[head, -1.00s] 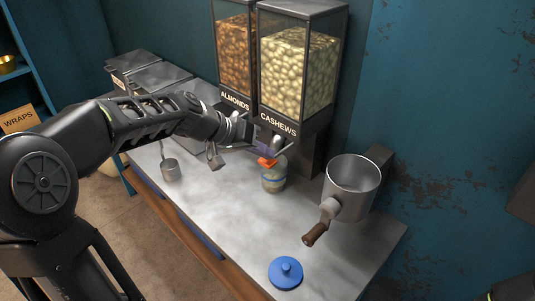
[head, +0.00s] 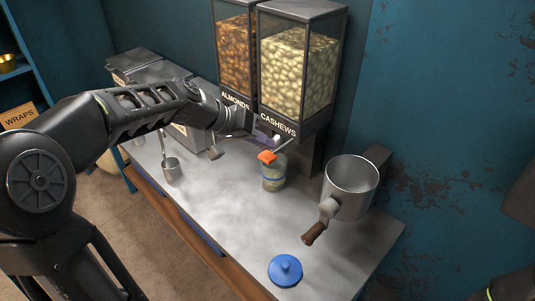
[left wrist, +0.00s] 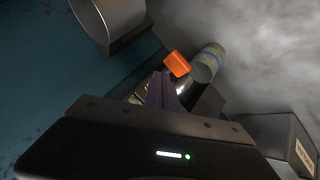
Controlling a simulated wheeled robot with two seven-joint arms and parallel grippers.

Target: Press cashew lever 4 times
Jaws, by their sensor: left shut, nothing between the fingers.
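The cashew dispenser (head: 297,75) is a clear bin of pale nuts labelled CASHEWS, on the back of the counter. Its lever has an orange tip (head: 267,157) at the front, above a small glass jar (head: 273,178). My left gripper (head: 266,142) is shut and empty, just behind and left of the orange tip. In the left wrist view, the shut fingers (left wrist: 163,92) point towards the orange tip (left wrist: 177,64), with the jar (left wrist: 208,62) beyond it. I see a small gap between fingers and tip there. My right gripper is out of view.
The almond dispenser (head: 235,55) stands left of the cashews. A metal pot with a wooden-handled crank (head: 350,185) is on the right. A blue lid (head: 285,270) lies near the front edge. A small metal cup (head: 171,170) is at the left. The middle counter is clear.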

